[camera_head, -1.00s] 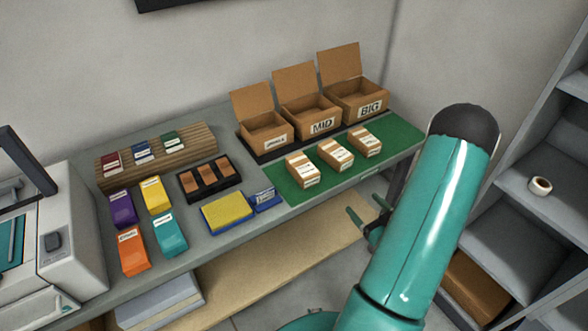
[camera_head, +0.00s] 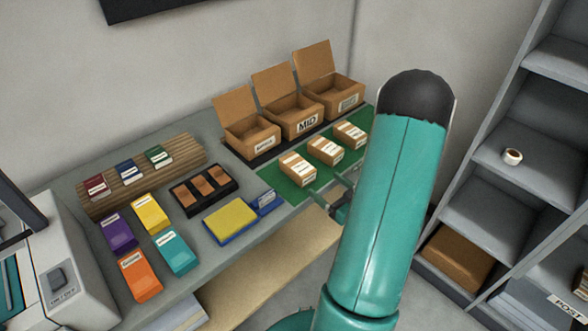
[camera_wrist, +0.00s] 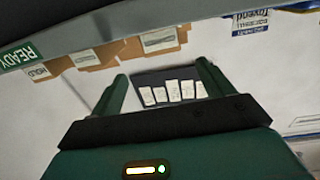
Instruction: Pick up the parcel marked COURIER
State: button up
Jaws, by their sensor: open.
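Three small brown parcels with white labels stand in a row on the green mat (camera_head: 283,185): a left one (camera_head: 298,169), a middle one (camera_head: 325,150) and a right one (camera_head: 350,134). Their print is too small to read, so I cannot tell which is marked COURIER. Brown labelled parcels also show in the wrist view, the largest near the top (camera_wrist: 160,40). My gripper (camera_head: 341,198) is at the mat's front edge, partly hidden by my arm.
Open cardboard boxes, one marked MID (camera_head: 299,119), stand behind the parcels. A yellow-topped pad (camera_head: 231,220), a blue box (camera_head: 265,202), a black tray (camera_head: 187,199) and coloured packets (camera_head: 139,277) lie left. Grey shelves (camera_head: 490,225) stand right.

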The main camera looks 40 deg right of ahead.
aim_at(303, 168)
jog(key=w, duration=0.5)
jog(key=shift+w+d, duration=0.2)
jog(key=shift+w, duration=0.15)
jog(key=w, duration=0.5)
jog(key=shift+a+f, duration=0.1)
jog(key=shift+a, duration=0.2)
jog(key=c, duration=1.2)
